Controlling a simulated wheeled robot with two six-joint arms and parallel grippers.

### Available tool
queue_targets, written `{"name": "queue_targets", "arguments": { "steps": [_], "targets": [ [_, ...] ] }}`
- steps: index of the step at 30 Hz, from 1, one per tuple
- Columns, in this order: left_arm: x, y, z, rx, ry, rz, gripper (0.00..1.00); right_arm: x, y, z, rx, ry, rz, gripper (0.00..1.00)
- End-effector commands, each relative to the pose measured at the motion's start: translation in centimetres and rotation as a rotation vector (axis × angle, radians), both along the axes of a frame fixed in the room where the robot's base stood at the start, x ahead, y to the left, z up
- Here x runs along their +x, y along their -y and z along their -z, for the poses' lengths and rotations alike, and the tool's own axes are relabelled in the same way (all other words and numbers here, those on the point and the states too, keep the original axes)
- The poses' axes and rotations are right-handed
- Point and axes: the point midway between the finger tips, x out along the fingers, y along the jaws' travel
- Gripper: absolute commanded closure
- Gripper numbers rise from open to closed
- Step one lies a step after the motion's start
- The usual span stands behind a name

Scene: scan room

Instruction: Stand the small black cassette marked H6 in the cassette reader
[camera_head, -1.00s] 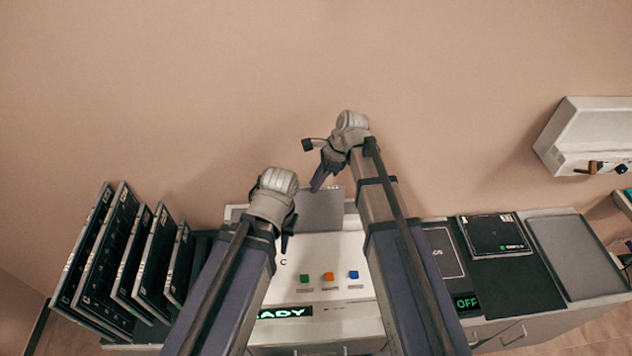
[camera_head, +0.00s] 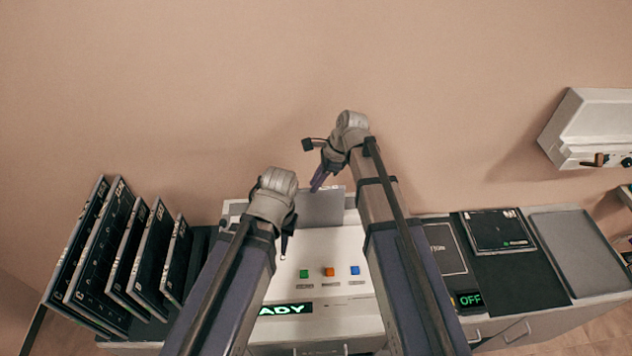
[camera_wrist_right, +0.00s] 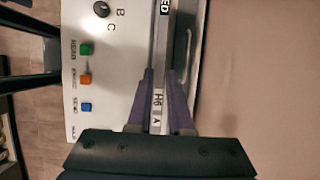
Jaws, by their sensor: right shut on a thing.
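The cassette marked H6 (camera_wrist_right: 158,98) is between the fingers of my right gripper (camera_wrist_right: 163,95) in the right wrist view, seen along its thin labelled edge. In the head view my right gripper (camera_head: 318,184) is at the top of an upright grey plate face (camera_head: 322,208), which appears to be this cassette. Whether the cassette's lower edge is in the reader's slot is hidden. My left gripper (camera_head: 287,240) hangs over the reader's left part, its jaw opening unclear.
Several black cassettes (camera_head: 130,240) stand in a row at the left. A flat black cassette (camera_head: 498,232) lies on a dark mat at the right, beside a grey tray (camera_head: 565,250). A white wall unit (camera_head: 590,125) hangs at upper right.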

Motion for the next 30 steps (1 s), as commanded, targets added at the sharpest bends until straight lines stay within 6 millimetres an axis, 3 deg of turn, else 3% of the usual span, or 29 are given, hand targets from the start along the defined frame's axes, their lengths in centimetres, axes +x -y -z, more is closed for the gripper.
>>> {"name": "queue_targets", "arguments": {
  "steps": [30],
  "targets": [
    [0.0,0.0,3.4,0.0,0.001,0.0,0.76,0.0,0.0,3.4,0.001,0.0,0.0,1.0]
  ]
}}
